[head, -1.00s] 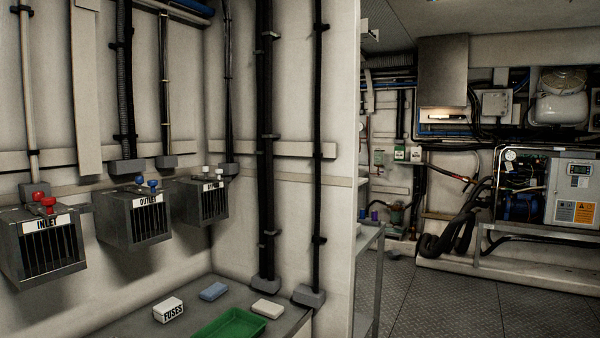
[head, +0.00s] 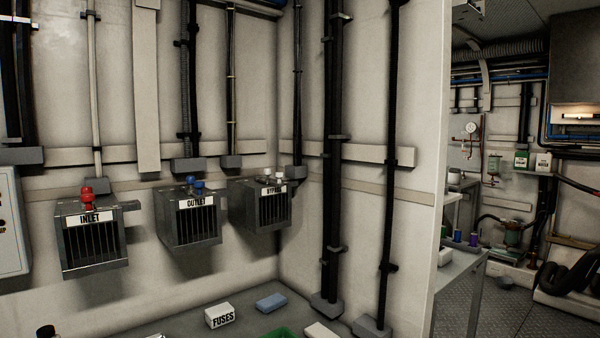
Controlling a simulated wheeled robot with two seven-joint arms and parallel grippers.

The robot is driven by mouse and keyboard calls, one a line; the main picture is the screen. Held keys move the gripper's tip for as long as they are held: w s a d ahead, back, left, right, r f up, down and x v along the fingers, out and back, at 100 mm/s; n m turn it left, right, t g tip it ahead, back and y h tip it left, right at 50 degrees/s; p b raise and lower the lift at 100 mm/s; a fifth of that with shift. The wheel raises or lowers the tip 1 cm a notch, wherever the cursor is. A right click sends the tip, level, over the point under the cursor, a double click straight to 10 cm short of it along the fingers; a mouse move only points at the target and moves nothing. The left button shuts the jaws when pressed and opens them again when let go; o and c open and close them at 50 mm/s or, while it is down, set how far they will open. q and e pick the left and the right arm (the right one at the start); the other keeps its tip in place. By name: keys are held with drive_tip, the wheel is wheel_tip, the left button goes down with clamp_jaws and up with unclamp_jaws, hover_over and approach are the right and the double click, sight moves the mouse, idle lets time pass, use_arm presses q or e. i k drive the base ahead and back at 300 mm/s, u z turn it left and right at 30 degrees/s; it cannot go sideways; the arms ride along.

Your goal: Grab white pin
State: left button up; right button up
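White pins (head: 279,175) stand on top of the grey box labelled BYPASS (head: 262,208), mounted on the wall near the corner. Red pins (head: 87,195) stand on the INLET box (head: 90,240) at left. Blue pins (head: 194,182) stand on the OUTLET box (head: 190,220) between them. Neither of my grippers shows in the head view.
A grey worktop (head: 190,325) below the boxes holds a white FUSES box (head: 220,315), a blue block (head: 271,302), a pale block (head: 321,331) and part of a green tray (head: 281,333). Black vertical pipes (head: 333,150) run right of the corner. Floor shows at right.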

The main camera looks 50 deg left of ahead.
sight(268, 171)
drive_tip(key=i, duration=2.3)
drive_tip(key=u, duration=3.6)
